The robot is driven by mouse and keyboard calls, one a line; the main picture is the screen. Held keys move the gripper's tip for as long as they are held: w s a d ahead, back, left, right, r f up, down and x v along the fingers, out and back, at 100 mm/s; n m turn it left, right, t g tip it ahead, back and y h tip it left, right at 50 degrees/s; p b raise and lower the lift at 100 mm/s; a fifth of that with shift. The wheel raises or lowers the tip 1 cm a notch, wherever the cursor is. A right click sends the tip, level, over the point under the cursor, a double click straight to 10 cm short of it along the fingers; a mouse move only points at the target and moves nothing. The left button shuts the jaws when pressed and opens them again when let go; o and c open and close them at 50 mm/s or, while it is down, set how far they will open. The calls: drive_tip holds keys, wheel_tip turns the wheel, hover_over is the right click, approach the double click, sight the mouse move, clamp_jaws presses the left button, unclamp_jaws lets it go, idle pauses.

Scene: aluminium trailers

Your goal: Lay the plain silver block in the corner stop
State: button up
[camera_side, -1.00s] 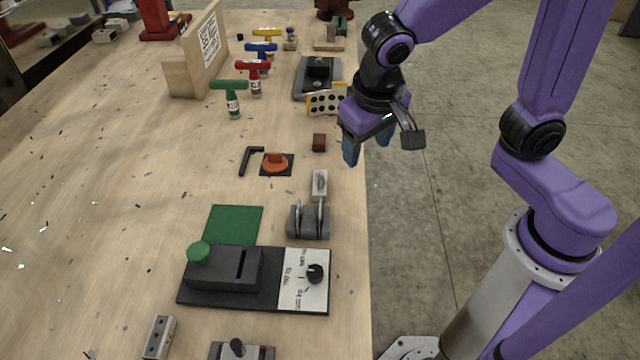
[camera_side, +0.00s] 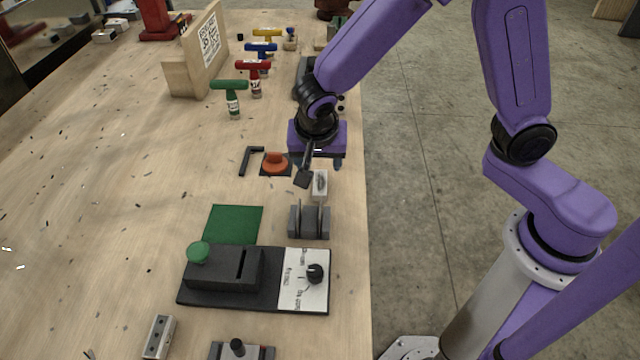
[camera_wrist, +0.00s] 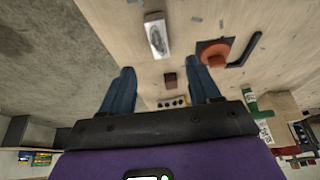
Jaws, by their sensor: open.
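A pale silver block (camera_side: 320,184) with a darker oval on its top lies near the table's right edge in the side view; it also shows at the top of the wrist view (camera_wrist: 156,37). The black L-shaped corner stop (camera_side: 246,160) lies flat to its left, and also shows in the wrist view (camera_wrist: 244,52). My gripper (camera_side: 318,160) is above the table just beyond the silver block, jaws open. In the wrist view my gripper's fingers (camera_wrist: 162,70) are apart with nothing held. A small brown block (camera_wrist: 170,79) shows between them, lower down; the arm hides it in the side view.
An orange knob on a dark plate (camera_side: 275,164) sits beside the corner stop. A grey slotted holder (camera_side: 309,222) stands just in front of the silver block. A green mat (camera_side: 233,224) and black switch box (camera_side: 225,270) lie nearer. The table's left side is mostly clear.

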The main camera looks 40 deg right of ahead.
sight(320, 182)
drive_tip(key=shift+s+x, duration=0.1)
drive_tip(key=shift+x, duration=2.2)
drive_tip(key=shift+s+x, duration=0.15)
drive_tip(key=shift+x, duration=2.2)
drive_tip(key=shift+f, duration=0.1)
clamp_jaws()
